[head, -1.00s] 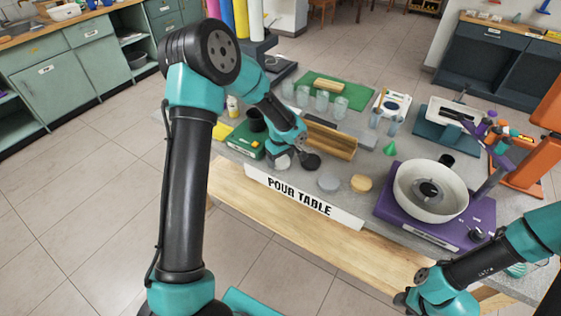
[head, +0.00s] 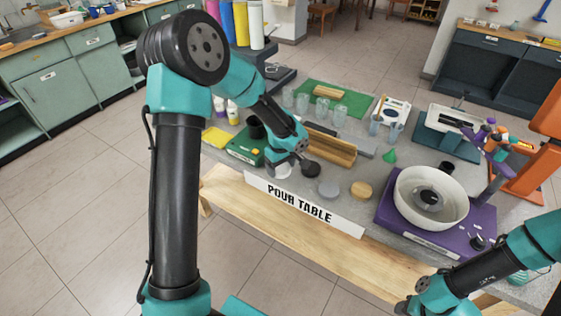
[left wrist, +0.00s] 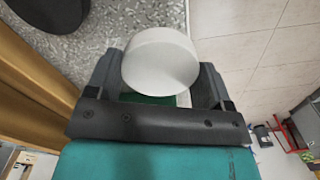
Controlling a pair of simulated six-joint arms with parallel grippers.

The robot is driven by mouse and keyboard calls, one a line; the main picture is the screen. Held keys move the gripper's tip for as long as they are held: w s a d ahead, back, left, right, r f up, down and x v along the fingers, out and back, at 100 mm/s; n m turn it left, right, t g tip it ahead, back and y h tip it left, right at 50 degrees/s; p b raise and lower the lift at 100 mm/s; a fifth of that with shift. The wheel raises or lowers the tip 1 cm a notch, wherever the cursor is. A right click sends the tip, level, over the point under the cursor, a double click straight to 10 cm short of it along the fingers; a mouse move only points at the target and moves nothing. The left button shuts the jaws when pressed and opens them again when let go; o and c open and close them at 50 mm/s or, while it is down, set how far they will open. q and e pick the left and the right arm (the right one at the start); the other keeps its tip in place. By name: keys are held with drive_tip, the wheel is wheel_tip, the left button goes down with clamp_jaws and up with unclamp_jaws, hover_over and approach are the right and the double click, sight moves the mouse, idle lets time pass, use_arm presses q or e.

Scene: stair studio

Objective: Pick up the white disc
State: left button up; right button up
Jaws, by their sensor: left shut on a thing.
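The white disc (head: 283,170) is at the front left of the grey table, partly hidden by my left gripper (head: 287,161) in the head view. In the left wrist view the disc (left wrist: 160,62) sits between the two dark fingers of my left gripper (left wrist: 158,80), which is shut on it. I cannot tell whether the disc touches the table or is slightly above it.
A black disc (head: 310,168) is close on the right, then a grey disc (head: 329,189) and a tan disc (head: 361,190). A wooden trough (head: 330,148) lies behind. A green scale (head: 245,148) is left. The POUR TABLE sign (head: 302,205) runs along the front edge.

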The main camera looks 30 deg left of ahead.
use_arm(q)
drive_tip(key=s+d+r, duration=0.1)
drive_tip(key=s+d, duration=0.4)
drive_tip(key=s, duration=0.5)
drive_tip(key=shift+s+d, duration=0.35)
drive_tip(key=shift+w+d+r, duration=0.1)
